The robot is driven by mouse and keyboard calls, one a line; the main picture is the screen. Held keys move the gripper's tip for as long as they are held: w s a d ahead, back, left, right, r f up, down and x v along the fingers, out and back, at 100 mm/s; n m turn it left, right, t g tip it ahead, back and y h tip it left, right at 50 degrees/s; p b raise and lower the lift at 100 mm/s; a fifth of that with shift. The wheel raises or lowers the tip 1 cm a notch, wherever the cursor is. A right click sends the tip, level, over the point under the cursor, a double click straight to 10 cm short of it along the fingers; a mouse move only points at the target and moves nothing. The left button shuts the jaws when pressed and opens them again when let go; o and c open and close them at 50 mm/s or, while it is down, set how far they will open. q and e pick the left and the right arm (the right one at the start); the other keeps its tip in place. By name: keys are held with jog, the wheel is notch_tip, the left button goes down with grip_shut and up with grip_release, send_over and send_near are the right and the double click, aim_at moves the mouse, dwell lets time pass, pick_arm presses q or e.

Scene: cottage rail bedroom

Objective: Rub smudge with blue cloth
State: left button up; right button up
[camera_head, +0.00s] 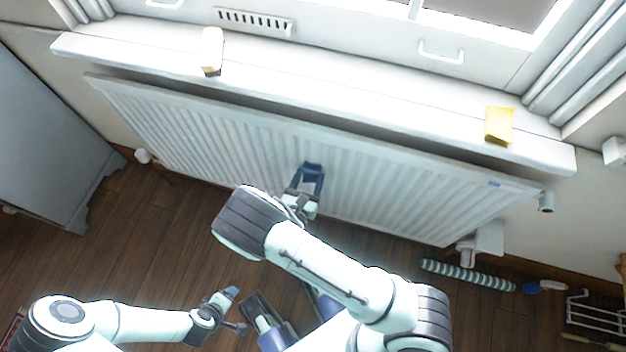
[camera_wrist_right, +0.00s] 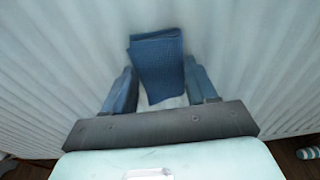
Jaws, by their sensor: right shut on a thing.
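The blue cloth (camera_wrist_right: 158,65) is a folded, textured piece in my right gripper (camera_head: 308,183), between its two fingers in the right wrist view (camera_wrist_right: 160,88). The gripper is shut on it in front of the white ribbed radiator (camera_head: 400,185); I cannot tell whether the cloth touches the panel. In the head view the fingers mostly hide the cloth. A small blue mark (camera_head: 494,184) shows at the radiator's upper right. My left gripper (camera_head: 236,310) is open and empty, low over the floor.
A white sill (camera_head: 330,95) juts out above the radiator, with a pale block (camera_head: 211,52) and a yellow cloth or sponge (camera_head: 499,125) on it. A striped roll (camera_head: 467,275) and a wire rack (camera_head: 595,312) are at the lower right. A grey cabinet (camera_head: 50,130) stands left.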

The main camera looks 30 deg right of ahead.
jog(key=shift+w+d+r, duration=0.1)
jog(key=shift+w+r, duration=0.1)
jog(key=shift+w, duration=0.05)
jog(key=shift+f+p+v, duration=0.1)
jog(key=shift+f+v, duration=0.1)
jog(key=shift+v, duration=0.8)
jog(key=shift+f+p+v, duration=0.15)
jog(key=shift+f+v, duration=0.05)
jog(key=shift+v, duration=0.8)
jog(key=shift+f+p+v, duration=0.1)
jog(key=shift+f+v, duration=0.15)
jog(key=shift+v, duration=0.75)
jog(key=shift+s, duration=0.2)
jog(key=v, duration=0.3)
jog(key=shift+f, duration=0.2)
